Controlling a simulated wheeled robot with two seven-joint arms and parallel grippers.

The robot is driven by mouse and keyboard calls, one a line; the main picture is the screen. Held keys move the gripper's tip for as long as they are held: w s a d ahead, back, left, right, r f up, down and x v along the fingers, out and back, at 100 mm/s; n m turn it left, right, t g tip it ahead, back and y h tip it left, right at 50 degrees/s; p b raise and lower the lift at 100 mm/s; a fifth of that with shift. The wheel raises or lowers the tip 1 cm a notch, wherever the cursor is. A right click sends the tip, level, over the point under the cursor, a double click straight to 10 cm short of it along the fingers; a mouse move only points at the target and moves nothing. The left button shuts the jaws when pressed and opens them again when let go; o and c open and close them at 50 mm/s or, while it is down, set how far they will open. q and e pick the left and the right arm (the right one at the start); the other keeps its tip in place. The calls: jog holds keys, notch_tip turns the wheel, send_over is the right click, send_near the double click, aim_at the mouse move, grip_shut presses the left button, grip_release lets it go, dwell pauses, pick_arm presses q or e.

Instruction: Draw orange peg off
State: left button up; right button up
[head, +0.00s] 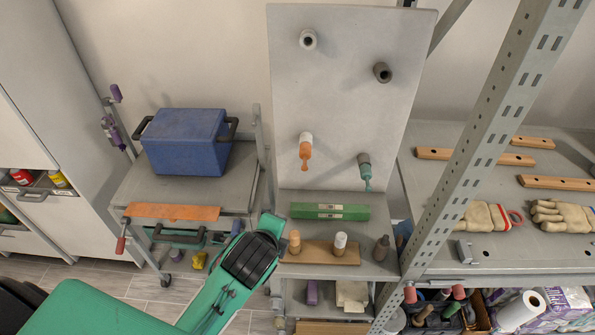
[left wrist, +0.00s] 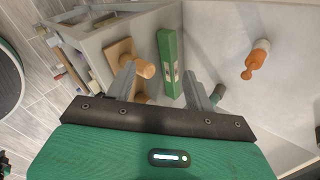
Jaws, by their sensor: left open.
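The orange peg (head: 305,154) sticks out of a white socket (head: 306,137) on the upright grey panel (head: 340,110), left of a teal peg (head: 366,178) in a grey socket. In the left wrist view the orange peg (left wrist: 250,70) is at the upper right, beyond and to the right of my fingers. My left gripper (left wrist: 163,88) is open, with nothing held between its fingers. In the head view my left arm comes in from the lower left, and its hand is below and left of the orange peg, apart from it. My right gripper is not in view.
Below the panel, a shelf holds a green level (head: 329,211), a wooden board (head: 320,252) with short pegs, and a dark peg (head: 381,248). Two empty sockets are higher on the panel. A blue box (head: 187,142) stands left. A metal rack post (head: 490,130) rises right.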

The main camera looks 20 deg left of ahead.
aim_at(304, 155)
pick_arm(q)
jog(key=w+d+r+m+t+y, duration=0.1)
jog(key=w+d+r+m+t, duration=0.25)
jog(key=w+r+m, duration=0.65)
jog(key=shift+m+t, duration=0.45)
jog(key=shift+m, duration=0.45)
jog(key=p+x, duration=0.1)
jog(key=x, duration=0.2)
jog(key=p+x, duration=0.1)
jog(key=x, duration=0.3)
jog(key=a+p+x, duration=0.1)
jog(key=p+x, duration=0.1)
jog(key=x, duration=0.1)
jog(key=shift+w+a+r, duration=0.15)
jog(key=shift+w+r, duration=0.05)
jog(key=shift+w, duration=0.05)
jog(key=shift+w+a+f, duration=0.1)
jog(key=shift+w+f, duration=0.2)
jog(key=shift+w, duration=0.25)
jog(key=shift+c, duration=0.2)
jog(key=c, duration=1.1)
jog(key=shift+o, duration=1.3)
jog(key=shift+c, duration=1.1)
jog(key=shift+s, duration=0.15)
